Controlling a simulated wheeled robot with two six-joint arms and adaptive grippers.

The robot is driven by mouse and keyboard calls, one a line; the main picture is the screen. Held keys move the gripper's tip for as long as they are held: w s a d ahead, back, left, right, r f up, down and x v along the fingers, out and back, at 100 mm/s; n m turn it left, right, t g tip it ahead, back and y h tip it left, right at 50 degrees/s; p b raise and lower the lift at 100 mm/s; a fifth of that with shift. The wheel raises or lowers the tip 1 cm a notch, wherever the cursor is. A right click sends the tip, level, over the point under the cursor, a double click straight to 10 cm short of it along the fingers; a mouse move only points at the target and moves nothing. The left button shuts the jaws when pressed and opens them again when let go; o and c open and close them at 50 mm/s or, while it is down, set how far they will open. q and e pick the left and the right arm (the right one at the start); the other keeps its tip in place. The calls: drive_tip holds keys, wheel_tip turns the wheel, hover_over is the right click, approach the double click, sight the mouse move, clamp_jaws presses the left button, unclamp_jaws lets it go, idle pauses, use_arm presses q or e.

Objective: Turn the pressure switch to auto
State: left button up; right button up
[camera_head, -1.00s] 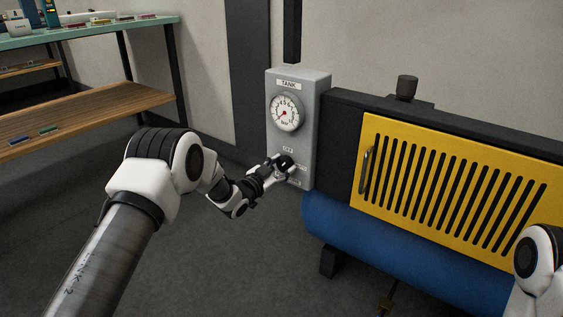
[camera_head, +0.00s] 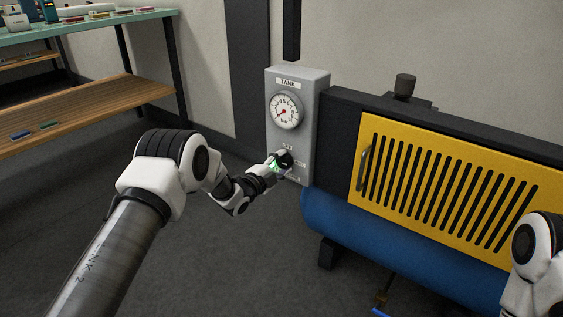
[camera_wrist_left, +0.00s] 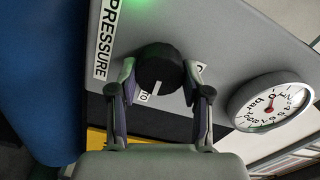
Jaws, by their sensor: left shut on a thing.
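The pressure switch is a black round knob (camera_wrist_left: 157,65) on a grey control box (camera_head: 308,140). My left gripper (camera_head: 276,164) is at the lower front of the box. In the left wrist view its two fingers (camera_wrist_left: 159,82) are closed around the knob's sides. A white mark on the knob points toward a partly hidden label that ends in "TO". Another label is mostly hidden by the finger on the right. A "PRESSURE" label (camera_wrist_left: 105,40) is beside the knob, and a green glow (camera_wrist_left: 147,8) shows at the top. My right gripper is out of view.
A tank gauge (camera_head: 285,111) is above the knob on the box. To the right is a compressor with a yellow slatted panel (camera_head: 366,205) and a blue tank (camera_head: 345,228). A shelf (camera_head: 85,111) stands at the left. The floor between is clear.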

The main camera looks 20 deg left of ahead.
use_arm(q)
drive_tip(key=shift+m, duration=0.6)
drive_tip(key=o, duration=1.2)
drive_tip(key=shift+c, duration=0.2)
drive_tip(key=shift+s, duration=0.1)
drive_tip(key=v, duration=1.1)
drive_tip(key=shift+s, duration=0.4)
drive_tip(key=shift+a+f, duration=0.1)
